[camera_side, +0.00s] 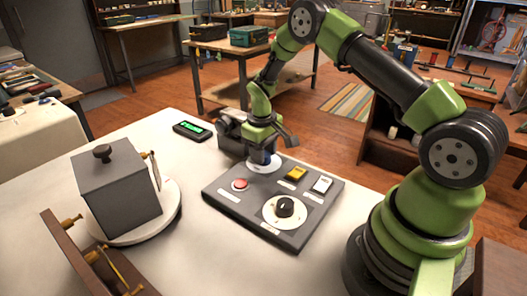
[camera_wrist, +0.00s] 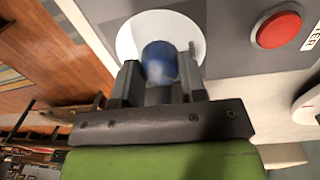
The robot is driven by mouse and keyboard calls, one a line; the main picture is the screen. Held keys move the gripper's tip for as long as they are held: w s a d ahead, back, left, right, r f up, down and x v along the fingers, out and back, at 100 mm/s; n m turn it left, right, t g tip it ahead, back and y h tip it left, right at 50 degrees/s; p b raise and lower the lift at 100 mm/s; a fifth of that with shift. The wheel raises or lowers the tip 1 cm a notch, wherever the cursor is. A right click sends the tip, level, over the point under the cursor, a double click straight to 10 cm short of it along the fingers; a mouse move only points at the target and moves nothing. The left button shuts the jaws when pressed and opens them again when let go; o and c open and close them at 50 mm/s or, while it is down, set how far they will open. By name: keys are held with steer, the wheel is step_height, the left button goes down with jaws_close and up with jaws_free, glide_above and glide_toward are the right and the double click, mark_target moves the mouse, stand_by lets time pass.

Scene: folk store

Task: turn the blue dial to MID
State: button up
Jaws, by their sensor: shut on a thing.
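The blue dial (camera_wrist: 160,60) sits on a white round plate (camera_wrist: 130,38) at a corner of the grey control panel (camera_side: 225,193). My gripper (camera_wrist: 160,78) is shut on the blue dial, with one finger on each side of it in the wrist view. In the side view my gripper (camera_side: 262,150) comes down over the dial from above, and only a little of the blue shows below it. The dial's pointer and the MID mark cannot be made out in either view.
The panel also holds a red button (camera_side: 240,184), a black knob (camera_side: 285,206), a yellow switch (camera_side: 297,174) and a white switch (camera_side: 322,185). A grey box (camera_side: 115,190) stands on a round base at left. A small green-lit display (camera_side: 192,130) lies behind.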

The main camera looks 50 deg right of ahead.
steer(key=shift+m, duration=1.1)
steer(key=o, duration=0.9)
steer(key=r, duration=1)
steer(key=shift+a, duration=0.25)
